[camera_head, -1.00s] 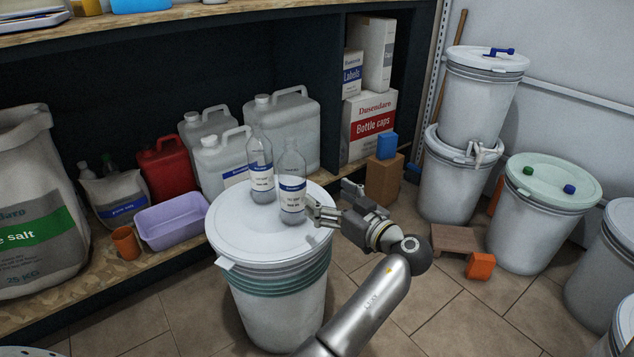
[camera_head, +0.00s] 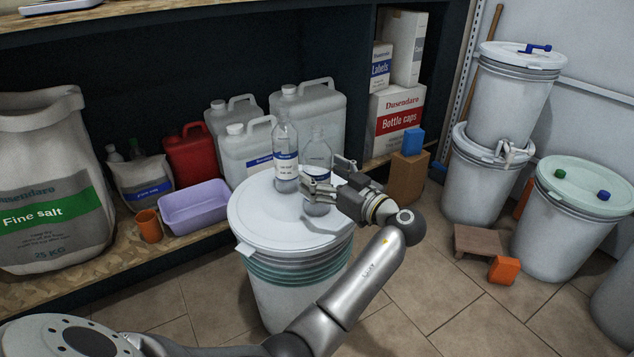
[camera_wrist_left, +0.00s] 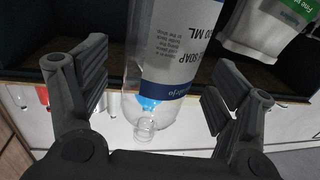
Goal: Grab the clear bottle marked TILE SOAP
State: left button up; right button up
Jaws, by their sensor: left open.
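Two clear bottles with white and blue labels stand upright on a white drum lid (camera_head: 262,215). In the head view the right bottle (camera_head: 317,150) is at my left gripper (camera_head: 328,180), whose fingers partly cover its lower half. The left bottle (camera_head: 286,142) stands close beside it; its label is too small to read. The left wrist view shows a bottle (camera_wrist_left: 165,75) upside down in the picture, between the two open fingers of my left gripper (camera_wrist_left: 160,90).
White canisters (camera_head: 312,108), a red canister (camera_head: 190,155), a purple tub (camera_head: 195,207), an orange cup (camera_head: 149,226) and a Fine salt sack (camera_head: 45,195) stand on the shelf behind. Drums (camera_head: 577,215) and a small stool (camera_head: 480,243) stand at right.

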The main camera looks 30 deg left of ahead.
pick_arm(q)
jog(key=shift+x, duration=1)
jog(key=c, duration=1)
